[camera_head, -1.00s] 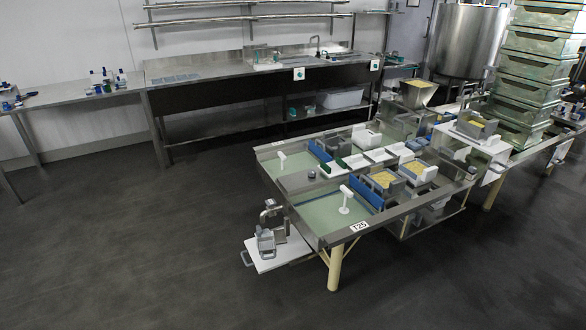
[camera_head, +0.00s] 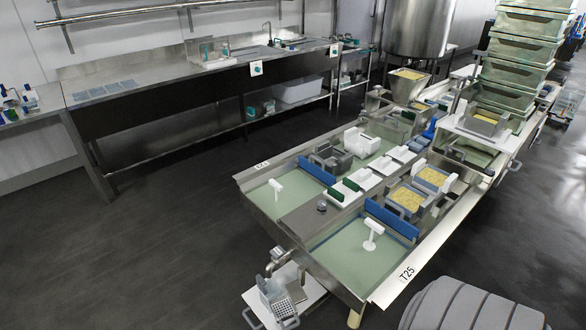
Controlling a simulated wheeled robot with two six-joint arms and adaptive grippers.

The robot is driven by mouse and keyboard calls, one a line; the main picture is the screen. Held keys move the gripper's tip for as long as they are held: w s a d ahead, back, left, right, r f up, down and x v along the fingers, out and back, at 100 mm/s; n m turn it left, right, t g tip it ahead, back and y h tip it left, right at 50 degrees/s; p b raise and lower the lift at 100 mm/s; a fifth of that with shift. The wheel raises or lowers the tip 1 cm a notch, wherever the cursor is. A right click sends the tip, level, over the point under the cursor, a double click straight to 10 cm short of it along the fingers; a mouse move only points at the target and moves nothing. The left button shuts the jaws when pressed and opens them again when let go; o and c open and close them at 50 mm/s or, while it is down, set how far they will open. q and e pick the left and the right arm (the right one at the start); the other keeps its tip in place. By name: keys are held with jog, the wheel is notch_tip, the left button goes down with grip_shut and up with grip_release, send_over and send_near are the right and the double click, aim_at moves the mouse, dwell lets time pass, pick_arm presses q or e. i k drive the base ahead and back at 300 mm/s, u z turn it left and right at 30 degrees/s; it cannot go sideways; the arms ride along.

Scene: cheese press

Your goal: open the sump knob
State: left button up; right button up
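The press table (camera_head: 395,287), labelled T25, has two shallow pale green basins. A white T-shaped handle (camera_head: 372,234) stands upright in the near basin. Another white T-shaped handle (camera_head: 277,187) stands in the far basin. A small dark round knob (camera_head: 321,206) sits on the metal strip between the basins. I cannot tell for sure which of these is the sump knob, or whether it is open. A metal pipe fitting (camera_head: 279,257) sticks out at the table's near left end. Neither of my grippers is in view.
A low white shelf with a perforated metal container (camera_head: 275,298) sits at the table's near end. A grey ribbed rounded object (camera_head: 475,308) stands at the bottom right. A long sink counter (camera_head: 150,95) runs along the back wall. Dark floor (camera_head: 150,250) at the left is clear.

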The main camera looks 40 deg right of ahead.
aim_at(321, 204)
jog(key=i, duration=3.25)
jog(key=z, duration=4.9)
